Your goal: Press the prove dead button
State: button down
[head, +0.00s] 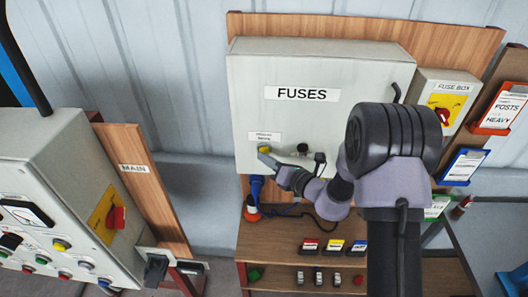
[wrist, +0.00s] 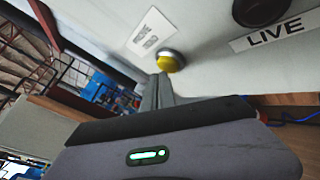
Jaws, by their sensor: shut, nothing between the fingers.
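The yellow prove dead button (head: 264,149) is on the lower left of the grey fuse box front, under a small white label (head: 265,136). In the wrist view the round yellow button (wrist: 171,62) has a metal collar, and its label (wrist: 150,30) is too blurred to read. My gripper (head: 264,157) is shut and empty, reaching in from the lower right. In the wrist view the fingertips (wrist: 163,78) are right at the button's near edge and overlap its rim. I cannot tell whether they touch it.
The FUSES box (head: 310,70) fills the middle. A dark round knob (head: 302,148) sits right of the button, near a LIVE label (wrist: 275,33). A fuse box (head: 444,105) with a red switch is at right. A shelf (head: 285,228) with coloured boxes is below, a MAIN control panel (head: 70,190) at left.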

jog(key=shift+w, duration=0.45)
dwell(0.9)
jog(key=shift+s, duration=0.85)
jog(key=s+b, duration=0.1)
jog(key=s, duration=0.4)
jog(key=shift+a, duration=0.1)
dwell(0.5)
